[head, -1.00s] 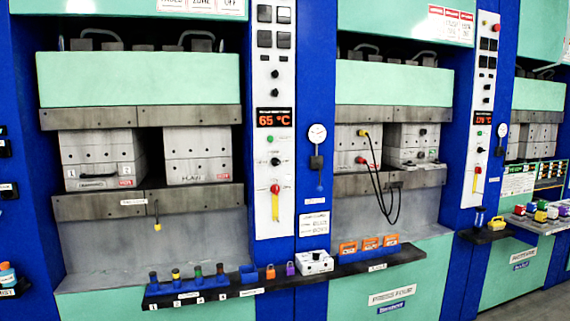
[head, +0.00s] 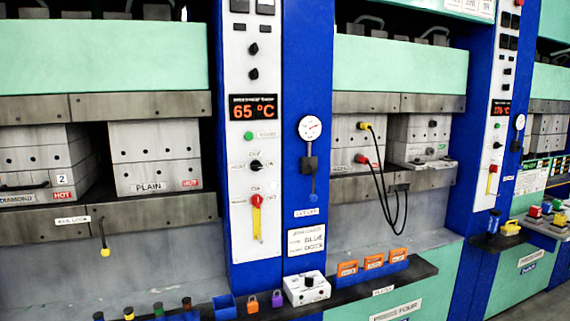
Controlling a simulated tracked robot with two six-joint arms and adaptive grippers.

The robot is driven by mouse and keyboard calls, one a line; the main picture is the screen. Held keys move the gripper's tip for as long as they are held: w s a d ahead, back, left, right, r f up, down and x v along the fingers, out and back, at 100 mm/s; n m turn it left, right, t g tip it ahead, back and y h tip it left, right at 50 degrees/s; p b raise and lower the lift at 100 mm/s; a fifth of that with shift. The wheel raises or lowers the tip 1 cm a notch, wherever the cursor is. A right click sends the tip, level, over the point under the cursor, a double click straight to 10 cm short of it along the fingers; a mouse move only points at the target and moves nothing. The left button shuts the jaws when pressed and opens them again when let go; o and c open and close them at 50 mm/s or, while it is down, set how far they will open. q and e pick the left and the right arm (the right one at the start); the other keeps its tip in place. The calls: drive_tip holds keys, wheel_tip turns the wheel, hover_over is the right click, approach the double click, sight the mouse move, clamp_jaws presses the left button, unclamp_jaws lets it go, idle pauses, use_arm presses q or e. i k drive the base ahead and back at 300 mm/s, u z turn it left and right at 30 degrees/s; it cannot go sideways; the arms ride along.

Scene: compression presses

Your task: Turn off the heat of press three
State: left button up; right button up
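A white control panel (head: 240,75) stands on the blue column between the left press and the middle press. Its red display (head: 253,107) reads 65 °C. Below are a green button (head: 248,135), a black rotary knob (head: 256,165) with small labels around it, and a red-topped lever with a yellow handle (head: 256,222). The knob's labels are too small to read surely. The left press (head: 100,70) has blocks marked HOT and PLAIN. The middle press's lower front (head: 410,308) carries a label that seems to read FOUR; no label reading three is visible. Neither gripper is in view.
A dark shelf (head: 415,280) juts out below, bearing a white box (head: 306,289), orange blocks (head: 373,261), padlocks and colored-top pegs. A round gauge (head: 311,128) hangs right of the panel. Black cables (head: 384,195) hang at the middle press. A farther panel (head: 492,130) stands right.

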sight(255, 165)
drive_tip(key=u, duration=0.35)
drive_tip(key=i, duration=1.1)
drive_tip(key=u, duration=0.85)
drive_tip(key=k, duration=0.9)
drive_tip(key=u, duration=0.15)
drive_tip(key=i, duration=0.95)
drive_tip(key=z, duration=0.1)
